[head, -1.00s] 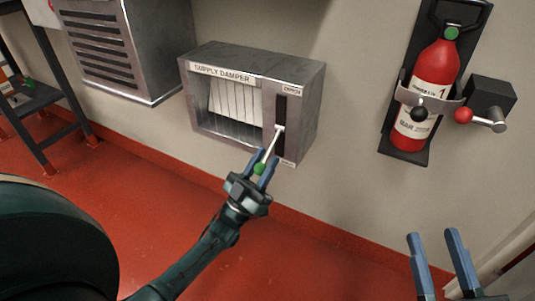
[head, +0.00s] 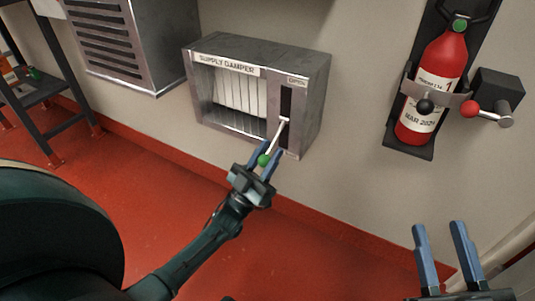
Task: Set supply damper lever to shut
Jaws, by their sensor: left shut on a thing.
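The supply damper (head: 258,92) is a grey metal box on the wall, with white vertical slats behind its open front. Its lever (head: 278,137) is a pale rod with a green knob (head: 264,160), coming out of a dark vertical slot (head: 286,101) on the box's right side. The lever slants down and outward from the lower part of the slot. My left gripper (head: 267,161) is shut on the green knob, one blue finger on each side. The label below the slot is hidden or too small to read. My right gripper (head: 439,254) is open and empty at the lower right.
A red fire extinguisher (head: 431,92) hangs in a dark bracket on the right. Beside it a red-knobbed lever (head: 486,112) sticks out of a black box. A louvred grey cabinet (head: 125,45) and a dark shelf rack (head: 42,98) are at left. Red floor lies below.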

